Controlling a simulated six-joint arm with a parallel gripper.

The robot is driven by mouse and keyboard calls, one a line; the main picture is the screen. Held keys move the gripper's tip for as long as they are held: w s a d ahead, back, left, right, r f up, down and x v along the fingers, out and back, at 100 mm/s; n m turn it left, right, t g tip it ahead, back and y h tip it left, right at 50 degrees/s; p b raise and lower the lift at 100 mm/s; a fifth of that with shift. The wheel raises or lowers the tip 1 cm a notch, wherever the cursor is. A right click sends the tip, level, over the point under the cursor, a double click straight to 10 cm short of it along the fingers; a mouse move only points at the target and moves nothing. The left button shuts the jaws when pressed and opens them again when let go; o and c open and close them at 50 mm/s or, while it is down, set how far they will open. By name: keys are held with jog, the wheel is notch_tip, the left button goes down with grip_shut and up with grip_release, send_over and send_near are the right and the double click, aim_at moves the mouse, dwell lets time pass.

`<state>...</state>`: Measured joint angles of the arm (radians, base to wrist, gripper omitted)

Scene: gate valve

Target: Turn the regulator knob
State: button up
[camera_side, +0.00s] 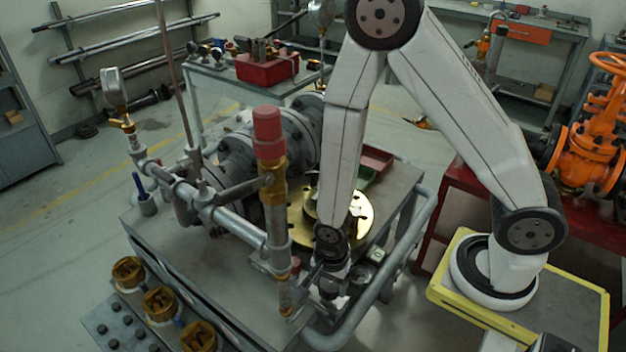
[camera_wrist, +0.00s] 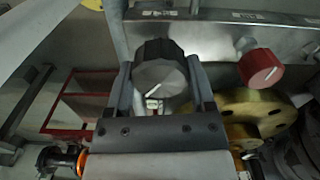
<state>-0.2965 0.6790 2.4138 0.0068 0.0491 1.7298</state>
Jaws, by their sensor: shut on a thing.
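The regulator knob (camera_wrist: 160,75) is dark and ridged, with a grey face and a white pointer line slanting up to the right. In the wrist view it sits between the two fingers of my gripper (camera_wrist: 161,88). The fingers are shut on its left and right sides. In the side view my gripper (camera_side: 325,278) is low at the front of the metal cart, beside the pipework. The knob is hard to make out there behind the gripper and pipes.
A red knob (camera_wrist: 261,68) with a white line is right of the held knob. A brass flange (camera_wrist: 255,112) lies near it. In the side view, a red-capped vertical pipe (camera_side: 268,135) stands just left of my gripper. The cart's tubular rail (camera_side: 400,250) runs to its right.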

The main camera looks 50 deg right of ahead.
aim_at(330, 282)
jog(key=o, duration=1.2)
jog(key=shift+r, duration=0.15)
jog(key=shift+r, duration=3.75)
